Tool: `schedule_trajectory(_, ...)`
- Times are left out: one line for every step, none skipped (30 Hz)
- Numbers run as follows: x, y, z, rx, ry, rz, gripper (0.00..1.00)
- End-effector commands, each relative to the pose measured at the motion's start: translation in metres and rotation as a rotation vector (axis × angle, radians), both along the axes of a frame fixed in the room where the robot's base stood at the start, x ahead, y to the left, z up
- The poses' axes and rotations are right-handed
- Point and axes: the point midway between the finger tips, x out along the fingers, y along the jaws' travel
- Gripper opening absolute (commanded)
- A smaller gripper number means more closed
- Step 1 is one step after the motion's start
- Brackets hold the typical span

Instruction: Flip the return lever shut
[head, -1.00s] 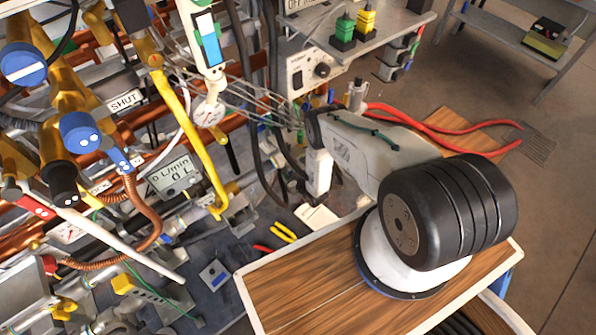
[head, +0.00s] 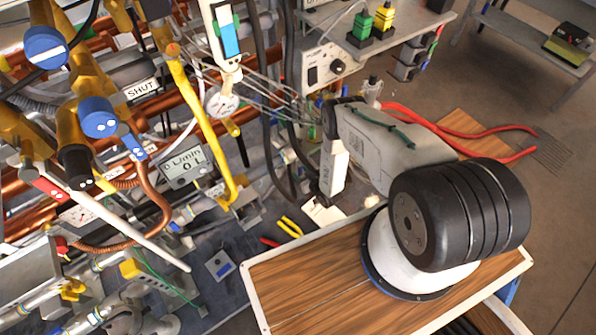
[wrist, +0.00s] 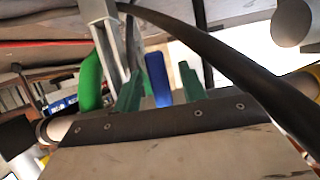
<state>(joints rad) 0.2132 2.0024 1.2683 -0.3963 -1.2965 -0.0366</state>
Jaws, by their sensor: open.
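Several levers show on the pipework at the left of the head view: a long yellow lever (head: 203,120), a white-handled lever (head: 130,235) with a red end, and a short blue lever (head: 131,143). I cannot tell which is the return lever. A SHUT label (head: 141,89) sits between the pipes. In the wrist view my gripper (wrist: 160,85) has two green fingertips standing apart. A blue rounded piece (wrist: 157,79) shows between them in the picture; contact cannot be told. A green rounded piece (wrist: 90,80) stands left of the fingers. My fingertips cannot be made out in the head view.
A dark hose (wrist: 235,60) crosses the wrist view close to the camera. A grey shelf (head: 400,30) with green and yellow connectors stands behind my arm. Pliers (head: 290,227) lie below.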

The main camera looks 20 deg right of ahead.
Motion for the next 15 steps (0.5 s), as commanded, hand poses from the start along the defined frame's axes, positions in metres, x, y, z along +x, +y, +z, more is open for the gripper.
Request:
schedule_trajectory(-0.009, -0.003, 0.004, 0.0, 0.002, -0.002, 0.42)
schedule_trajectory(-0.013, -0.004, 0.006, 0.001, 0.002, -0.002, 0.42)
schedule_trajectory(-0.019, -0.004, 0.008, 0.001, 0.002, -0.002, 0.42)
schedule_trajectory(-0.024, -0.005, 0.01, 0.001, 0.002, -0.001, 0.42)
schedule_trajectory(-0.027, -0.006, 0.011, 0.0, 0.001, -0.001, 0.42)
schedule_trajectory(-0.032, -0.007, 0.013, 0.0, 0.002, -0.001, 0.42)
schedule_trajectory(-0.034, -0.007, 0.014, 0.0, 0.001, -0.001, 0.42)
schedule_trajectory(-0.036, -0.008, 0.016, 0.001, 0.001, 0.0, 0.42)
schedule_trajectory(-0.039, -0.008, 0.017, 0.001, 0.0, 0.001, 0.42)
schedule_trajectory(-0.04, -0.008, 0.017, 0.001, 0.0, 0.001, 0.42)
schedule_trajectory(-0.041, -0.008, 0.018, 0.001, -0.001, 0.001, 0.42)
schedule_trajectory(-0.041, -0.008, 0.018, 0.001, -0.001, 0.002, 0.42)
schedule_trajectory(-0.042, -0.008, 0.018, 0.001, -0.001, 0.002, 0.42)
schedule_trajectory(-0.042, -0.008, 0.018, 0.001, -0.001, 0.002, 0.42)
schedule_trajectory(-0.042, -0.008, 0.018, 0.0, -0.001, 0.002, 0.42)
